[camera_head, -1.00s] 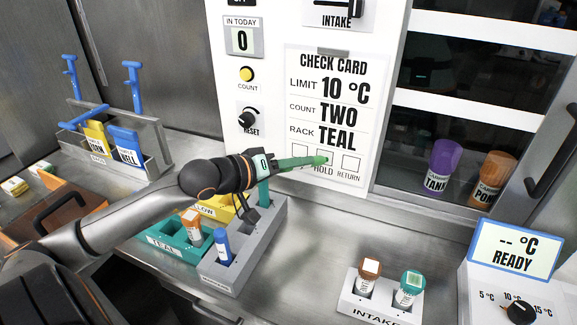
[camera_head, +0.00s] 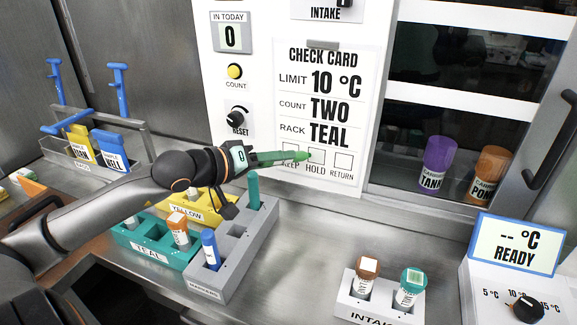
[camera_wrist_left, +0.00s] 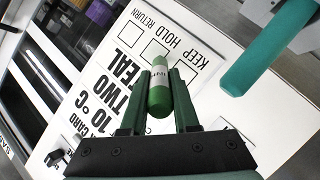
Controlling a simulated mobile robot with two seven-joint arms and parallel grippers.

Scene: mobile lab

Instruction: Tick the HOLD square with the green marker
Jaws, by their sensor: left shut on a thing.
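My left gripper (camera_head: 243,158) is shut on the green marker (camera_head: 280,156), which points right along the lower part of the check card (camera_head: 351,100). The marker's tip is at the left edge of the HOLD square (camera_head: 316,157); I cannot tell if it touches the card. The marker covers most of the KEEP square. The RETURN square (camera_head: 343,160) is clear and looks blank. No mark is plain in the HOLD square. In the left wrist view the marker (camera_wrist_left: 158,95) sits between the two fingers, in front of the card's row of squares. My right gripper is not in view.
Below my left gripper stands the grey marker rack (camera_head: 233,262) with a blue marker (camera_head: 210,249) and a teal marker (camera_head: 253,190). A teal rack (camera_head: 150,250) and a yellow rack (camera_head: 187,211) stand beside it. The RESET knob (camera_head: 237,117) is just above my gripper.

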